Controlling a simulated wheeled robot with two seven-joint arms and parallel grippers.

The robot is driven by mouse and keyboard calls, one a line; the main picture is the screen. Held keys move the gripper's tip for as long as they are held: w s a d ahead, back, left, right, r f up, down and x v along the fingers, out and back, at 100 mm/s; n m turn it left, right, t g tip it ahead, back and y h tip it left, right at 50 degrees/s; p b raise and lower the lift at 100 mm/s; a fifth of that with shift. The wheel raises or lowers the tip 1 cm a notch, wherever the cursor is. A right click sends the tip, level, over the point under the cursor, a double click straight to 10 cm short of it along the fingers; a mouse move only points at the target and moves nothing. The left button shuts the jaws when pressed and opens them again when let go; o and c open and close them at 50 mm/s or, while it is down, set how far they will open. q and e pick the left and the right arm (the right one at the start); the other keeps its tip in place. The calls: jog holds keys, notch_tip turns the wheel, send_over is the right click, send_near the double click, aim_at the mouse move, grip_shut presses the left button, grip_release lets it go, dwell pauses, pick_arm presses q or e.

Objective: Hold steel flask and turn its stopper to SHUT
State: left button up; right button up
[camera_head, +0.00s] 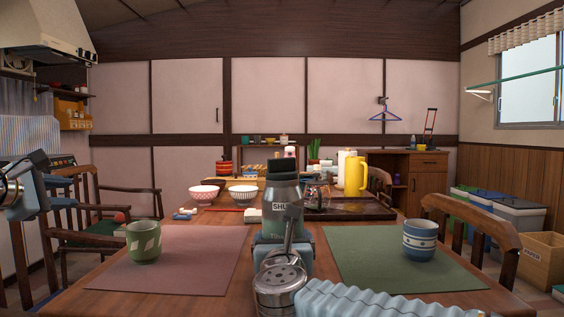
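The steel flask (283,193) stands upright near the middle of the table, with a dark stopper (282,165) on top. A white label on its shoulder reads SHUT, partly covered at its right end. My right arm comes in from the lower right, and its wrist and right gripper (287,254) are in front of the flask's lower body. My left gripper (40,180) is at the left edge, far from the flask and partly cut off. Its opening does not show.
A green cup (143,241) stands on the pink mat (185,270), a blue-striped cup (420,239) on the green mat (365,265). Behind are two bowls, a wooden tray (372,208) and a yellow jug (355,176). Chairs flank the table. The pink mat is mostly clear.

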pick_arm(q)
jog(key=d+r+h, duration=0.3)
jog(key=d+h, duration=0.1)
jog(key=d, duration=0.4)
jog(key=d+r+h, duration=0.3)
jog(key=d+h, duration=0.1)
jog(key=d, duration=0.4)
jog(key=n+g+h, duration=0.2)
jog(key=g+h, duration=0.4)
send_near(282, 161)
jog(key=x, duration=0.9)
jog(key=shift+w+f, duration=0.1)
jog(key=shift+w, duration=0.2)
jog(key=shift+w+d, duration=0.25)
jog(key=shift+d, duration=0.25)
grip_shut()
